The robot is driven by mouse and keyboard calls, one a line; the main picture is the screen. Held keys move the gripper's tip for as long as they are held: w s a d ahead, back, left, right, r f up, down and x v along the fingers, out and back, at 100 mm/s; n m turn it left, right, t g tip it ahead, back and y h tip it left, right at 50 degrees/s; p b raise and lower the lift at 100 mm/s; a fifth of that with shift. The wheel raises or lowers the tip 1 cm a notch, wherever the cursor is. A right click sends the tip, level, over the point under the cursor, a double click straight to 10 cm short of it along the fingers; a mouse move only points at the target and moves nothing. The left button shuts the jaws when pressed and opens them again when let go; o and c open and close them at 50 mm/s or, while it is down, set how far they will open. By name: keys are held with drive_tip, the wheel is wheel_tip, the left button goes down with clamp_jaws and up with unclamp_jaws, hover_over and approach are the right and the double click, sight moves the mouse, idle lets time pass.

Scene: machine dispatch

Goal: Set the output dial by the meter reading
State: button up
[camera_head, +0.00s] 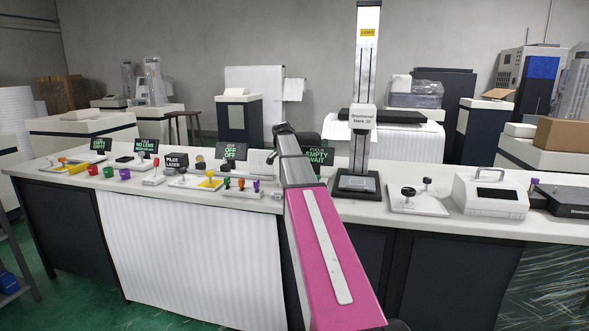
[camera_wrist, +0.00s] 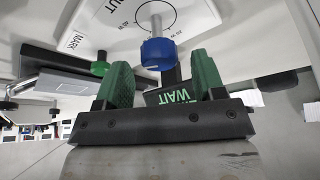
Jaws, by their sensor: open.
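In the wrist view, my gripper (camera_wrist: 162,72) is open, with two green fingers spread apart. A blue dial knob (camera_wrist: 158,54) on a grey shaft shows in the gap between the fingertips. Whether the fingers touch it I cannot tell. The shaft stands on a white panel (camera_wrist: 110,14) with a printed circle, scale marks and partly cut lettering ending in "UT". In the head view my arm hides the gripper and the blue knob. No meter reading is legible; a white box with a handle and a dark window (camera_head: 490,194) stands on the right of the counter.
A green knob (camera_wrist: 100,68) is left of the fingers in the wrist view. The "WAIT" sign (camera_head: 316,157) stands behind my arm. A tall column (camera_head: 366,90) and a white plate with black knobs (camera_head: 418,200) are to the right. Several small coloured parts lie left.

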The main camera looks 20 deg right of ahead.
drive_tip(key=v, duration=0.9)
drive_tip(key=shift+r, duration=0.25)
drive_tip(key=shift+s+a, duration=0.1)
